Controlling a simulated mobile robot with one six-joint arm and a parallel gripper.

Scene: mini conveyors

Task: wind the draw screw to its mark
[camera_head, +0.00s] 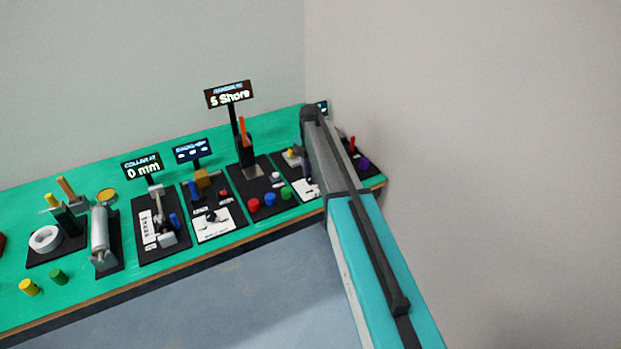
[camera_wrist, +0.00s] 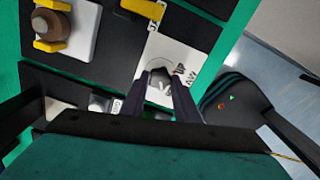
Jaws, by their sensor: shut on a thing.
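In the wrist view my gripper (camera_wrist: 164,77) has its two dark fingers on either side of the draw screw's small dark knob (camera_wrist: 160,88), and it is shut on it. The knob stands on a white plate (camera_wrist: 192,45) with a dial arc, a small red mark and partly covered lettering. I cannot tell how the knob's pointer lies against the mark. In the head view the white plate (camera_head: 311,191) shows beside my arm, which hides most of this station and the knob.
In the wrist view a brown round part (camera_wrist: 50,25) between yellow pieces is at the upper left. In the head view, coloured buttons (camera_head: 270,199), a "0 mm" collar display (camera_head: 142,167) and a "5 Shore" display (camera_head: 229,95) stand along the green bench (camera_head: 90,308). A wall is at right.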

